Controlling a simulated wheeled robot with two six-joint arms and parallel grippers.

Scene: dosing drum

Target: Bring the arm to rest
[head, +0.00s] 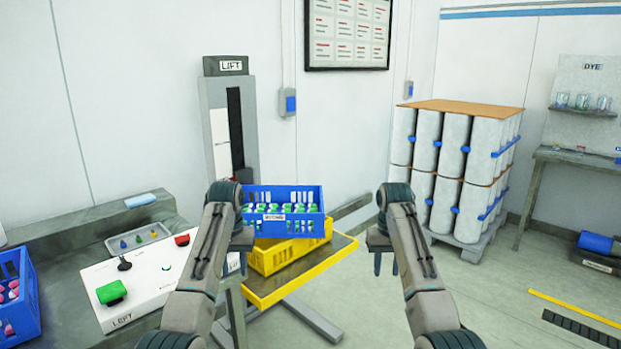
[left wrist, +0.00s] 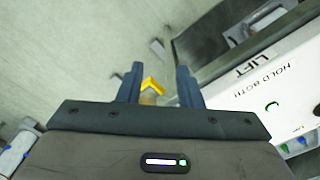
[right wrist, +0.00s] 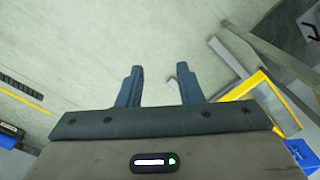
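My left gripper (head: 241,264) hangs in front of the control panel and the crates, its fingers partly hidden by its own arm in the head view. In the left wrist view the left gripper (left wrist: 160,82) shows two fingers apart with nothing between them; it is open. My right gripper (head: 384,264) hangs over open floor to the right of the yellow-edged platform. In the right wrist view the right gripper (right wrist: 160,84) is also open and empty. Both arms are held forward at similar height, well apart.
A white control panel (head: 150,286) with green and red buttons lies on the left bench. A blue crate of bottles (head: 284,225) sits on a yellow crate (head: 290,256) on the platform (head: 300,284). Stacked drums (head: 455,150) stand on a pallet at right. Floor between is clear.

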